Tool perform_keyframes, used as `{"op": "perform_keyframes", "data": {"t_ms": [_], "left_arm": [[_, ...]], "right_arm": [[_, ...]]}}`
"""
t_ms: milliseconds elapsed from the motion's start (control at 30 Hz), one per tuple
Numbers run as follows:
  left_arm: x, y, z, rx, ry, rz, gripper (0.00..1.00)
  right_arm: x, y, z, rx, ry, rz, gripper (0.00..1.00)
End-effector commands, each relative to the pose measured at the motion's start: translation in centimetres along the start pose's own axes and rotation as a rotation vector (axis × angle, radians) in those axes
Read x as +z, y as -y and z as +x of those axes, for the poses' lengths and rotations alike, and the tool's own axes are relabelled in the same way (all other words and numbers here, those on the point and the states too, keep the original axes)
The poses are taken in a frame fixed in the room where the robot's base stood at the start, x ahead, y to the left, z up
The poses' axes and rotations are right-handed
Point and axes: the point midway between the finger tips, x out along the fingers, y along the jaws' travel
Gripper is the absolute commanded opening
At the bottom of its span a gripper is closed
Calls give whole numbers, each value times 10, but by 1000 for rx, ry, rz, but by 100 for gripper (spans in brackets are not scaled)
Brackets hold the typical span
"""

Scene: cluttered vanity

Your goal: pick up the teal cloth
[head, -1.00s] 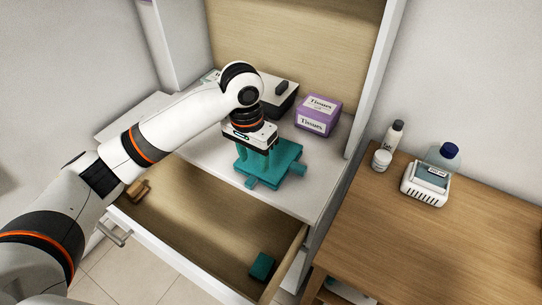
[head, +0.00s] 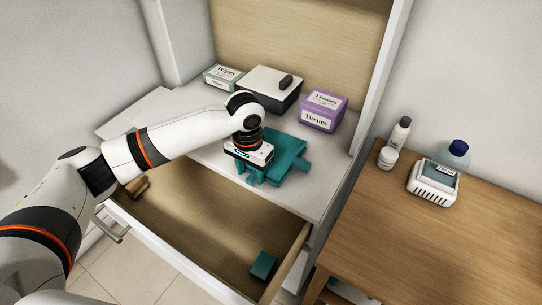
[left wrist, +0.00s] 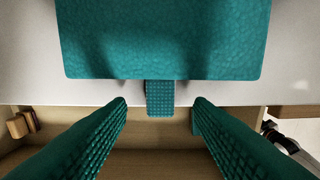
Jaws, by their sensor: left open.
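The teal cloth (head: 286,150) lies as a flat, thick slab with short tabs on the white vanity top, near its front edge. It fills the top of the left wrist view (left wrist: 160,40), with one tab (left wrist: 160,98) sticking out towards the open drawer. My left gripper (head: 256,178) is over the front edge of the cloth, pointing down. Its teal, ribbed fingers are open in the left wrist view (left wrist: 160,112), one on each side of the tab, with gaps on both sides. Whether the fingertips are level with the tab cannot be told. My right gripper is not in view.
Behind the cloth stand a purple tissue box (head: 323,110), a grey-lidded box (head: 268,88) and a wipes box (head: 222,78). The open drawer (head: 200,225) below holds a teal block (head: 263,265) and a brown wooden item (head: 137,187). Bottles stand on the table (head: 440,250) at right.

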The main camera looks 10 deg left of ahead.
Motion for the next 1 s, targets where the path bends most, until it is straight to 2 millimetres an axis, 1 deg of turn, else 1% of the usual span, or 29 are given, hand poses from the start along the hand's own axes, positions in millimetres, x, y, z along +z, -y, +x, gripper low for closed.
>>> {"op": "perform_keyframes", "data": {"t_ms": [33,133,233,400,467,700,900,1000], "left_arm": [[0,0,7,0,-2,-1,47],[-1,0,17,0,-1,1,47],[0,0,20,0,1,1,47],[0,0,20,0,1,2,47],[0,0,20,0,1,2,39],[0,0,20,0,1,2,0],[0,1,20,0,2,2,0],[0,1,15,-1,3,2,0]], "right_arm": [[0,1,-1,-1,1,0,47],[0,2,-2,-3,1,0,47],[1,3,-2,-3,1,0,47],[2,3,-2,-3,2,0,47],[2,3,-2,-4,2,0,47],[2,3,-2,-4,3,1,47],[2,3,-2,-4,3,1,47],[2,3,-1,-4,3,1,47]]}}
